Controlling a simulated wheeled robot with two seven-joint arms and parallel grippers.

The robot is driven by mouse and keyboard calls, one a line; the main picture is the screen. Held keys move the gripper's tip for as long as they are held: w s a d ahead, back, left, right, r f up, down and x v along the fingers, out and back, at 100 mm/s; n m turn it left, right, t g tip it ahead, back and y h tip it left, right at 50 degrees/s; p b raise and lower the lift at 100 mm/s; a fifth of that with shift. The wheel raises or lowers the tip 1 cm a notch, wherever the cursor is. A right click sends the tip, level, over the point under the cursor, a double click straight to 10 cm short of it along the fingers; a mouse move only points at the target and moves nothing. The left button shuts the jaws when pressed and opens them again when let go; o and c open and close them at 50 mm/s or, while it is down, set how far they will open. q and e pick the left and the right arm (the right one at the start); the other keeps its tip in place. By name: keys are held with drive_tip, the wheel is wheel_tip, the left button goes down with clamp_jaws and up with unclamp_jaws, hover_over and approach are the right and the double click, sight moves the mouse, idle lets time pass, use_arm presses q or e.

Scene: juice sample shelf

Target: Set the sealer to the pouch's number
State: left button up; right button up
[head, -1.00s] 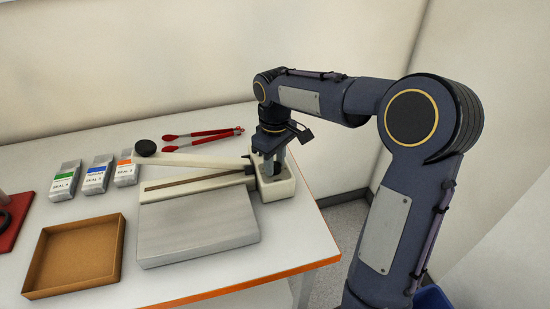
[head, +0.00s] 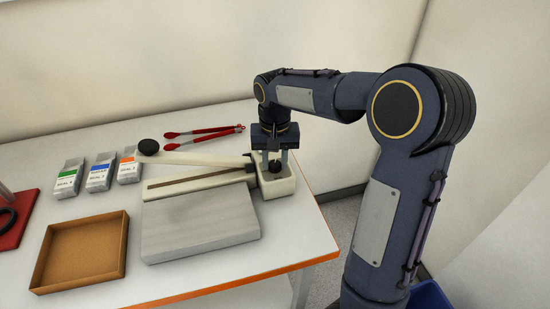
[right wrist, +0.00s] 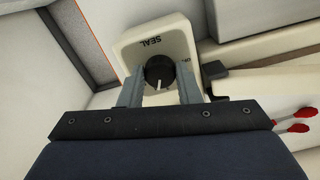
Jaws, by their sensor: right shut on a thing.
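The sealer (head: 200,179) is a cream bar with a raised lever arm ending in a black knob, and a grey platform in front. Its cream dial box (head: 282,186) stands at the right end. My right gripper (head: 274,163) points down and is shut on the black dial (right wrist: 158,69), one finger on each side. In the right wrist view, the dial's white pointer line points toward the gripper base. "SEAL" is printed on the box; the scale numbers are not readable. My left gripper is out of view.
An empty brown tray (head: 122,245) lies at the table's front left. Red tongs (head: 205,133) lie behind the sealer. A red mat (head: 18,222) with a dark item is at the left edge. The table's orange front edge is close to the sealer.

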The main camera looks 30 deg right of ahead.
sight(275, 164)
drive_tip(key=shift+m, duration=0.5)
drive_tip(key=o, duration=1)
drive_tip(key=shift+c, duration=0.2)
wheel_tip(275, 164, up, 7)
drive_tip(key=shift+r, duration=0.45)
